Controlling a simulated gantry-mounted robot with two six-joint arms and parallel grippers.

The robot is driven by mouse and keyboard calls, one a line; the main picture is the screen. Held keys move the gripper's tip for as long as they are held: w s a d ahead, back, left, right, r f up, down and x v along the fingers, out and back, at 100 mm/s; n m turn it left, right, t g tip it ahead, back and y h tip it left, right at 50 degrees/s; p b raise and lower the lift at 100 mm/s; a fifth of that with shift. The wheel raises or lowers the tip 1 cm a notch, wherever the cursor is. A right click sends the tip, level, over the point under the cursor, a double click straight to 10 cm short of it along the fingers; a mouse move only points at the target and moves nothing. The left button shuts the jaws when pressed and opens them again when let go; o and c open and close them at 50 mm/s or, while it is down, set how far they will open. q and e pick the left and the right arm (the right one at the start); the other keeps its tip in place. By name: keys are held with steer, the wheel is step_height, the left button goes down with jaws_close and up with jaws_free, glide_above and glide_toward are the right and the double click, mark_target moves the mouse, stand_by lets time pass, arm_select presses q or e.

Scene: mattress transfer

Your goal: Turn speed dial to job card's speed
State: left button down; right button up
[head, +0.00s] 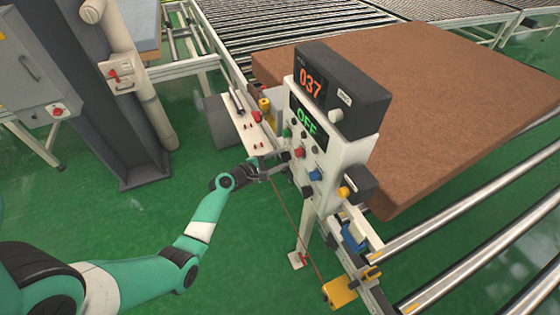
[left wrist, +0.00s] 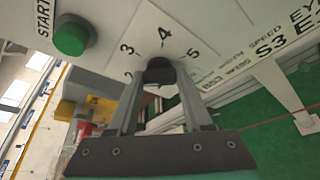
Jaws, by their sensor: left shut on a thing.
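The speed dial (left wrist: 160,65) is a dark knob on a white plate with the numbers 2, 3, 4 and 5 around it, in the left wrist view. My left gripper (left wrist: 159,77) is shut on the knob, one finger on each side. The 4 is straight beyond the knob; its pointer is hidden or too dark to read. A printed strip at the right, with "SPEED" and "S3 E..." (left wrist: 275,43), is cut off by the frame. In the head view my left gripper (head: 262,172) is at the left side of the white control box (head: 343,160). My right gripper is not in view.
A green button (left wrist: 71,35) marked START is left of the dial. The box's displays read 037 (head: 311,84) and OFF (head: 306,119). A brown mattress (head: 430,90) lies on the rollers behind.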

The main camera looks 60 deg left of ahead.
arm_select(q)
steer(key=shift+d+f+m+t+y+b, duration=0.15)
steer(key=shift+m+t+y+b, duration=0.5)
steer(key=shift+m+b, duration=1.5)
steer(key=shift+a+f+m+t+y+b, duration=0.15)
steer(key=shift+m+t+y+b, duration=0.8)
steer(key=shift+b, duration=2)
steer(key=shift+d+m+g+h, duration=0.1)
steer(key=shift+m+g+h, duration=0.2)
steer(key=shift+h, duration=0.1)
steer(key=shift+c, duration=1.6)
jaws_free()
steer(key=v, duration=1.1)
steer(key=shift+s+p, duration=0.3)
